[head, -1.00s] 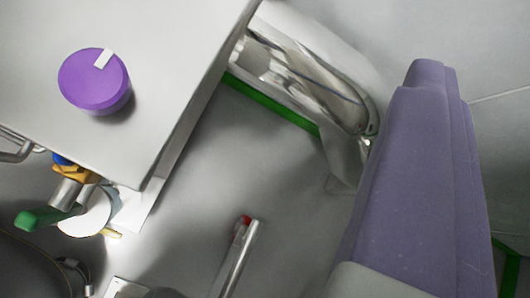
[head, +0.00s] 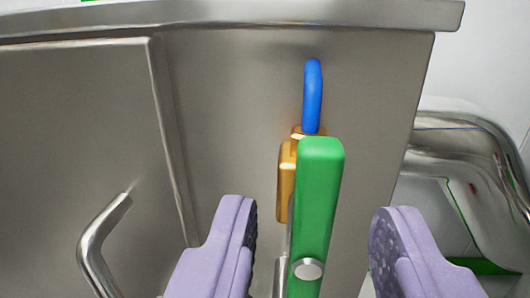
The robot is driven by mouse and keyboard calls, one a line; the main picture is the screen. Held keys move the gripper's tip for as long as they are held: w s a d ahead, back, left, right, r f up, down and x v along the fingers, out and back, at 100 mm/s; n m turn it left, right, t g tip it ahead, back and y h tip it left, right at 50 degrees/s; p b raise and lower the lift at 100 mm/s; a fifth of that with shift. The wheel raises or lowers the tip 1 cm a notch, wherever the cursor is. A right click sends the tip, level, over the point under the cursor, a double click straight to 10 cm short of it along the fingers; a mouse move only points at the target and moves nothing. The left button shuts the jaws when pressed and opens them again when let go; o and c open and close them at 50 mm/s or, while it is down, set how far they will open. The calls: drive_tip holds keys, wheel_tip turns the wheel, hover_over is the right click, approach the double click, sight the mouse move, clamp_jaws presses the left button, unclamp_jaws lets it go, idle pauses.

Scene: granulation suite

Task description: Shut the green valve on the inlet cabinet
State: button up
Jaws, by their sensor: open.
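The green valve lever (head: 317,195) is in the middle of the head view, in front of the steel inlet cabinet (head: 235,110). It runs nearly upright in the picture, with a round silver bolt (head: 308,269) on its lower part. A brass-coloured valve part (head: 285,180) shows behind it, and a blue lever (head: 313,97) stands just above. My gripper (head: 312,222) is open, one purple finger to each side of the green lever. Gaps show on both sides and neither finger appears to touch it. I cannot tell how deep the lever sits between the fingers.
A cabinet door with a bent metal handle (head: 98,240) is at the left. The cabinet's top edge (head: 250,18) overhangs above. A shiny metal duct (head: 460,150) is at the right, beyond the cabinet's side.

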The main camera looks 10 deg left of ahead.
sight(337, 208)
drive_tip(key=shift+w+a+b, duration=0.15)
drive_tip(key=shift+w+b, duration=0.3)
drive_tip(key=shift+w, duration=1.45)
clamp_jaws()
drive_tip(key=m, duration=0.2)
drive_tip(key=d+m+p, duration=0.1)
drive_tip(key=shift+m, duration=0.4)
drive_tip(key=f+m, duration=0.1)
drive_tip(key=m, duration=0.3)
drive_tip(key=d+f+m, duration=0.1)
drive_tip(key=m, duration=0.8)
drive_tip(key=shift+d+f+m+p, duration=0.3)
drive_tip(key=shift+d+f+m, duration=0.05)
drive_tip(key=shift+f+m, duration=0.05)
drive_tip(key=shift+m, duration=0.3)
